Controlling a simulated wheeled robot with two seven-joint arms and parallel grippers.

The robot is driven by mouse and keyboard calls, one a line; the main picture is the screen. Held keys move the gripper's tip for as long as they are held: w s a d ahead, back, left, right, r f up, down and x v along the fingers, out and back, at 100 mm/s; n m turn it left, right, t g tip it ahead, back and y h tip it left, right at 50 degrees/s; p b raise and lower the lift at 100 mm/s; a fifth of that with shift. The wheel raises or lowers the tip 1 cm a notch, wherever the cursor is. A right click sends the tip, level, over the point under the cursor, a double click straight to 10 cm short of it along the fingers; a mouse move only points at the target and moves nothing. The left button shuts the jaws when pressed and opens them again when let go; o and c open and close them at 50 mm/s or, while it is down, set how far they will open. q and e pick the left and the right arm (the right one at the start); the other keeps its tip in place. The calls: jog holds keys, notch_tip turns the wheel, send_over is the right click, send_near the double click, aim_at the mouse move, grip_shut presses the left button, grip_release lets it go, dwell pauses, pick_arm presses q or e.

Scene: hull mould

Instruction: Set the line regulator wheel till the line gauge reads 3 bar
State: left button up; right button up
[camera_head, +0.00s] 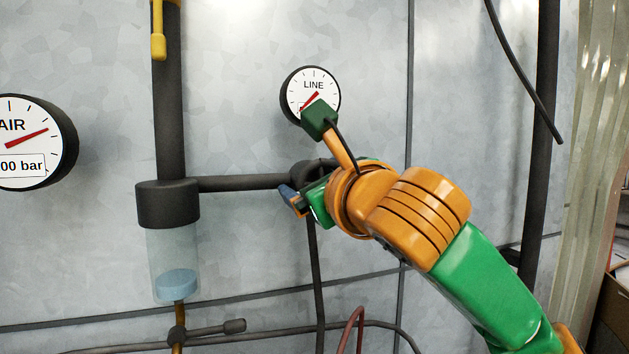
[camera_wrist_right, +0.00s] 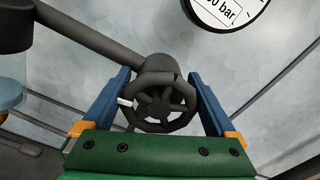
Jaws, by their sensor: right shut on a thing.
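The line gauge (camera_head: 313,82) is a round white dial in a dark case on the wall. Its red needle slants to the lower left, and my right wrist's green camera block hides the lower dial and readout. The gauge's lower edge (camera_wrist_right: 226,14) shows in the right wrist view; its readout is cut off, with "0 bar" legible. The dark spoked regulator wheel (camera_wrist_right: 160,103) sits between the blue fingers of my right gripper (camera_wrist_right: 157,88), which is shut on its rim. A white mark shows at the wheel's left. In the head view my right gripper (camera_head: 303,201) largely hides the wheel. My left gripper is out of view.
An air gauge (camera_head: 62,142) is at the far left, partly cut off. A dark pipe (camera_head: 240,183) runs from a filter with a clear bowl (camera_head: 172,250) to the regulator. Hoses and a thin pipe run below.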

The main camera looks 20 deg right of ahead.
jog(key=n, duration=0.2)
jog(key=shift+f+n+b, duration=0.1)
jog(key=shift+n+b, duration=0.2)
jog(key=shift+b, duration=0.05)
jog(key=n, duration=0.3)
jog(key=shift+a+f+n+b, duration=0.1)
jog(key=shift+a+n+b, duration=0.05)
jog(key=shift+n+b, duration=0.15)
jog(key=n, duration=0.6)
jog(key=shift+f+b, duration=0.15)
jog(key=shift+b, duration=0.15)
jog(key=n, duration=0.6)
jog(key=shift+f+n, duration=0.2)
jog(key=shift+n, duration=0.2)
jog(key=n, duration=0.6)
jog(key=shift+f+p, duration=0.2)
jog(key=shift+p, duration=0.15)
jog(key=o, duration=1)
